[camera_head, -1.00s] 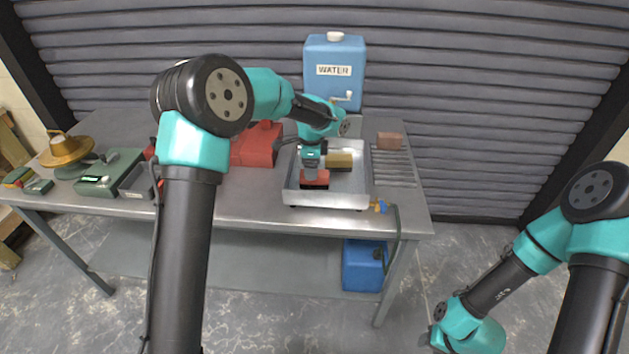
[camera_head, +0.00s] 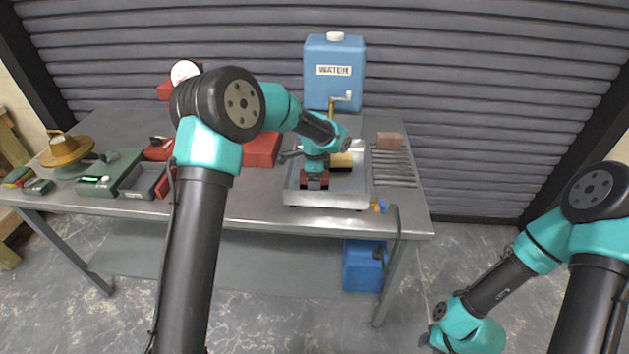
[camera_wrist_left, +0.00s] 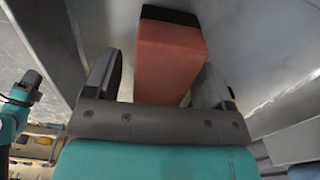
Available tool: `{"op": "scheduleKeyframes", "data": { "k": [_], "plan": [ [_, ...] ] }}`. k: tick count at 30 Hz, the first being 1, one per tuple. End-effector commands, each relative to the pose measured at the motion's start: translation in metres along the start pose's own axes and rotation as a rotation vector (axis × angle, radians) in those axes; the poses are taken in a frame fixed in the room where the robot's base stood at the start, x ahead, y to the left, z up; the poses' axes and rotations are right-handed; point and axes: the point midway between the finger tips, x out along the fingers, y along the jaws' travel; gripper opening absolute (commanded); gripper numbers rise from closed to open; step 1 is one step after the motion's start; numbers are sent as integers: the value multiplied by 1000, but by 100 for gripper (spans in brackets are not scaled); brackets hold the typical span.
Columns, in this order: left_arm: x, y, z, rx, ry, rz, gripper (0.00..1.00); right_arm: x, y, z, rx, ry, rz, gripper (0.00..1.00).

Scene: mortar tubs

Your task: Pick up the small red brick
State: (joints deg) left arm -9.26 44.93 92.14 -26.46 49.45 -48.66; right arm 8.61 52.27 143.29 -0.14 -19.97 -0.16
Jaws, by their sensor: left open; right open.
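A small red block (camera_head: 322,179) with a dark end lies in the metal tray (camera_head: 327,201), near its front left; I take it as the red brick. My left gripper (camera_head: 314,182) is over it, pointing down, and hides much of it. In the left wrist view the red block (camera_wrist_left: 170,62) shows between the two open fingers of my left gripper (camera_wrist_left: 165,80), with a visible gap at the left finger. Contact at the right finger cannot be told. Of my right arm only links show at the lower right; its gripper is not in view.
A yellowish block (camera_head: 342,160) lies in the tray just behind my gripper. Another reddish brick (camera_head: 389,140) sits by a slatted rack (camera_head: 394,168) right of the tray. A blue water container (camera_head: 335,75) stands behind. A red box (camera_head: 262,150) is left of the tray.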

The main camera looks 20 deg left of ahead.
Motion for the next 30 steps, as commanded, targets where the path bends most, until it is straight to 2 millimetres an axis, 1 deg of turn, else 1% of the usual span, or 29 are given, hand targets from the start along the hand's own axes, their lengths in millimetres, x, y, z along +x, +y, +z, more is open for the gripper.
{"op": "scheduleKeyframes", "data": {
  "k": [8, 27, 29, 30],
  "plan": [
    [0, 0, 0, 0, 0, 0, 77, 0, 0, 0, 0, 0, 0, 43],
    [0, 0, 0, 0, 0, 0, 16, 0, 0, 0, 0, 0, 0, 43],
    [0, 0, 0, 0, 0, 0, 11, 0, 0, 0, 0, 0, 0, 43],
    [-1, 0, 0, 0, 1, -1, 10, 0, 0, 0, 0, 0, 0, 43]
  ]
}}
